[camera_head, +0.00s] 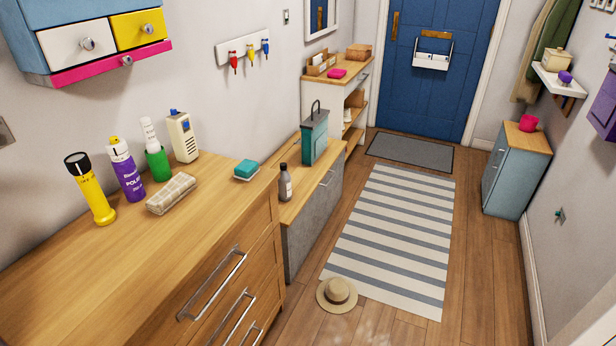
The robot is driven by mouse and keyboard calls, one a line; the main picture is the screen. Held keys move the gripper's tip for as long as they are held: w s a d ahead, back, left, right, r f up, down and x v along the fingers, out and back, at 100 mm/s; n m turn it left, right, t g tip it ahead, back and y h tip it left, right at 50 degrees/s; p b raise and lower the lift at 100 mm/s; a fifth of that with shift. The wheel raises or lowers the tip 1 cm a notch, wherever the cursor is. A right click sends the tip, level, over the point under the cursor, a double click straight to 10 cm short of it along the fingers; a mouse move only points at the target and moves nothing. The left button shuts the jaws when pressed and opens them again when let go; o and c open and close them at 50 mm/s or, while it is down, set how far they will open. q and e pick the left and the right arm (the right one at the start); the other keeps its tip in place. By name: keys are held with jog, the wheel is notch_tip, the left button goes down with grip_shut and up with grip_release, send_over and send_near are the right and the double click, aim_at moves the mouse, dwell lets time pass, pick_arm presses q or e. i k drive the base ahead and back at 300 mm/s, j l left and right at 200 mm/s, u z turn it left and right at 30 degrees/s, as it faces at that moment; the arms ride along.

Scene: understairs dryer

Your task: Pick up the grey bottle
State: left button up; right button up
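The grey bottle (285,183) is small with a dark cap. It stands upright on the lower wooden-topped cabinet (296,207), near that cabinet's near end, just beyond the tall dresser. A teal lantern (314,137) stands behind it on the same top. Neither of my grippers shows in the head view, and nothing is touching the bottle.
The wooden dresser (150,255) fills the near left. A straw hat (337,293) lies on the floor by the striped rug (395,235).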

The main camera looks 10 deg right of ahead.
aim_at(284, 182)
jog(key=u, duration=0.4)
jog(key=i+l+u, duration=0.15)
jog(key=l+u, duration=0.25)
jog(key=i+l+u, duration=0.15)
jog(key=u, duration=0.3)
jog(key=l+u, duration=0.4)
jog(key=i+l, duration=0.05)
